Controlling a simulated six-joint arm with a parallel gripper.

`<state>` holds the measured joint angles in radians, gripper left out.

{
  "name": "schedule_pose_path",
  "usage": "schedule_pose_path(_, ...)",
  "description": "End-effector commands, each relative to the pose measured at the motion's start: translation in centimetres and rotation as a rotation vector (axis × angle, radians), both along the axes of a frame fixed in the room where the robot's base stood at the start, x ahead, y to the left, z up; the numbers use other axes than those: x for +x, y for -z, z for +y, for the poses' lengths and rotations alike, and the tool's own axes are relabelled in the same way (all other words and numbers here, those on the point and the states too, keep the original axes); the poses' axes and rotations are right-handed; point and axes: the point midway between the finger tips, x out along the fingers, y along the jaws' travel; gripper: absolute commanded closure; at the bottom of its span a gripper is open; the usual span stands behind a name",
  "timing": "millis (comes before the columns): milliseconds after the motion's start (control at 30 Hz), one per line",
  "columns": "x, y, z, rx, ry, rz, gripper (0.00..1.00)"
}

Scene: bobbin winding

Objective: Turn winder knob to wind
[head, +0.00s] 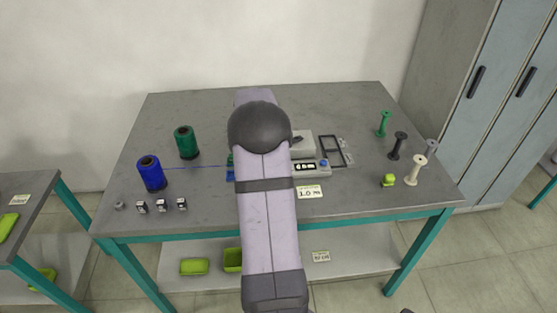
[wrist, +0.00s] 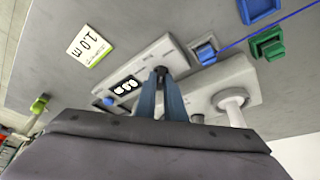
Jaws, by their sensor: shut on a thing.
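The winder is a light grey box; in the head view its right part (head: 306,145) shows beside my arm, which hides the rest. The wrist view shows its body (wrist: 152,60), a black counter display (wrist: 126,87) with digits too small to read surely, and a white bobbin (wrist: 232,104) on its raised part. My gripper (wrist: 161,80) points at the winder top, its blue-grey fingers shut on the small dark knob (wrist: 160,71), which they mostly hide. Blue thread (wrist: 262,31) runs to the blue guide (wrist: 205,51) on the winder's edge.
A blue spool (head: 151,174) and a green spool (head: 187,142) stand at left. Several bobbins, including a white one (head: 417,169), stand at right near a yellow-green item (head: 388,180). A "1.0 m" card (head: 309,191) lies in front of the winder. The back left of the table is clear.

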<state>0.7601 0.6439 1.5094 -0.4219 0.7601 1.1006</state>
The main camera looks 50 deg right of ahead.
Motion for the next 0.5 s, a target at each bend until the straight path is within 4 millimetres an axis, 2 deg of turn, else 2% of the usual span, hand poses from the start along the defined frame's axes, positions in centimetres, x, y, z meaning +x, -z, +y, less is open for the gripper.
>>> schedule_pose_path(133,0.02,-0.02,0.06,0.002,0.003,-0.002,1.0)
schedule_pose_path(200,0.02,-0.01,0.06,0.002,0.002,-0.002,0.79)
schedule_pose_path(233,0.02,-0.01,0.05,0.002,0.002,-0.002,0.72)
schedule_pose_path(500,0.01,-0.01,0.04,0.001,0.001,-0.001,0.72)
